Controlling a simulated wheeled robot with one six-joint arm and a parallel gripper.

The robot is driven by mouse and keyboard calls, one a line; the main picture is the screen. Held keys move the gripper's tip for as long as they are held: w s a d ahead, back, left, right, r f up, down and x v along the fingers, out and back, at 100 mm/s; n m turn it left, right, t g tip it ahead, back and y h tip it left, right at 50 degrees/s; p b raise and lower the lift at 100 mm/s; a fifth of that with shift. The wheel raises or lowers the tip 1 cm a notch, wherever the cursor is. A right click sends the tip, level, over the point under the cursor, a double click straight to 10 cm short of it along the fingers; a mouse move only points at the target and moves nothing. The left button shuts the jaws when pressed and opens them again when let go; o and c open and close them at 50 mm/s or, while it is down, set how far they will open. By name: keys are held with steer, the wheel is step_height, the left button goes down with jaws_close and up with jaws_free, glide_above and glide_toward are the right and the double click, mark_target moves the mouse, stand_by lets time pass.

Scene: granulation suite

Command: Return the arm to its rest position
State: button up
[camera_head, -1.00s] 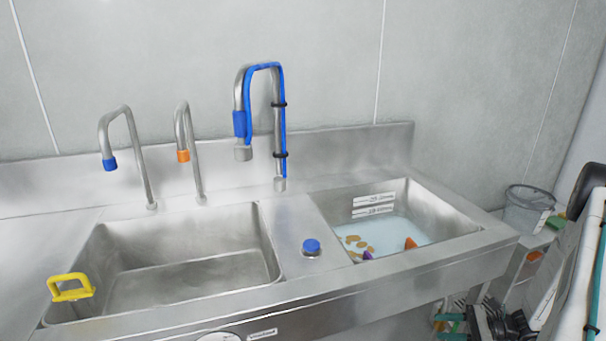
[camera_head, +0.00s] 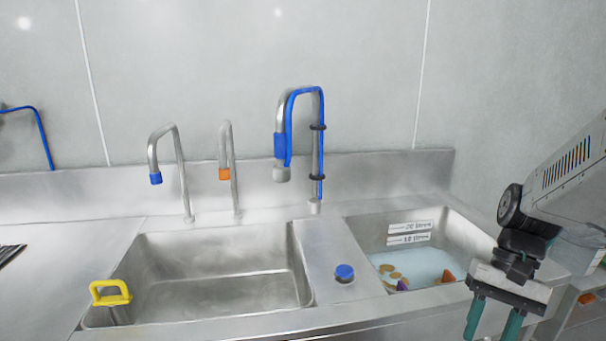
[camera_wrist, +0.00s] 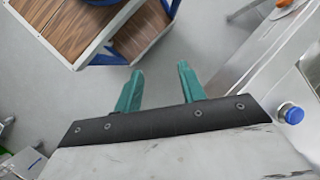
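My gripper (camera_head: 494,319) is at the lower right in the head view, in front of the right basin. It points down, with two green fingers apart. In the wrist view my gripper (camera_wrist: 159,82) shows both green fingers spread, with nothing between them and grey floor beyond. The fingertips are cut off at the bottom of the head view.
A steel sink (camera_head: 325,232) has an empty left basin and a right basin with water and several small items. A blue knob (camera_head: 345,272) sits between them. A yellow handle (camera_head: 109,293) is on the left rim. Wooden steps (camera_wrist: 100,30) stand on the floor.

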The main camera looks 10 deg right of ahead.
steer(key=s+a+r+n+t+h, duration=0.4)
steer(key=s+a+r+n+t, duration=0.1)
steer(key=r, duration=0.4)
steer(key=shift+s+a+r+n, duration=0.25)
steer(key=shift+s+a+n, duration=0.25)
steer(key=shift+s+a, duration=0.75)
